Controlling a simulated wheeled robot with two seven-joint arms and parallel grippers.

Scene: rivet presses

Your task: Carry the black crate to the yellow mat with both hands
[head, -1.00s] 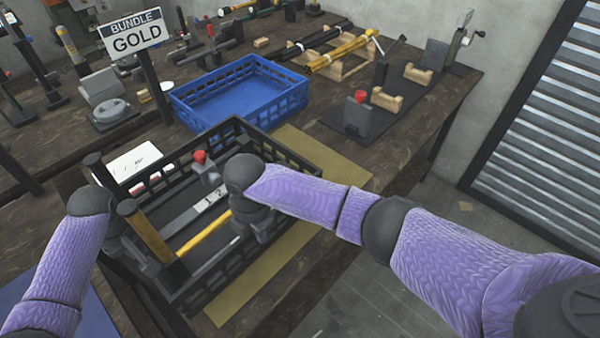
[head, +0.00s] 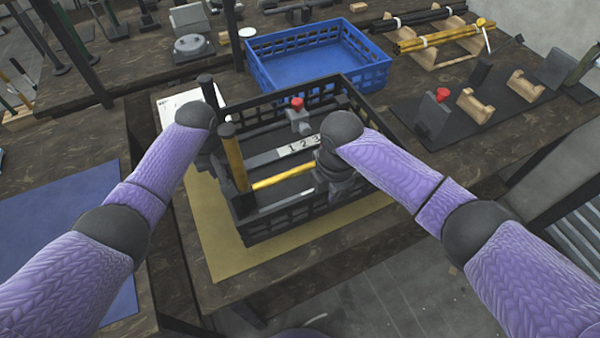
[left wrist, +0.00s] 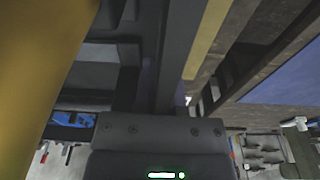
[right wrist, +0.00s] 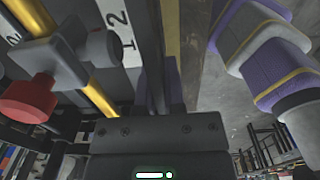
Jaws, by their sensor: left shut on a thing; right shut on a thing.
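The black crate (head: 290,217) is over the yellow mat (head: 235,262), which shows at its left, front and right. I cannot tell whether the crate touches the mat. It holds a yellow rod, a dark upright post with a yellow side, a red-knobbed fixture and a numbered strip. My left gripper (head: 214,168) is shut on the crate's left side; its wrist view shows the crate wall (left wrist: 176,60) between the fingers. My right gripper (head: 333,182) is shut on the crate's right side, with the wall (right wrist: 150,55) in its wrist view. The fingertips are largely hidden.
A blue crate (head: 262,76) stands just behind the black crate. A white card (head: 176,104) lies at the back left. A dark board with a red-knobbed fixture (head: 434,112) and wooden cradles is at the right. A blue mat (head: 60,215) lies on the left table.

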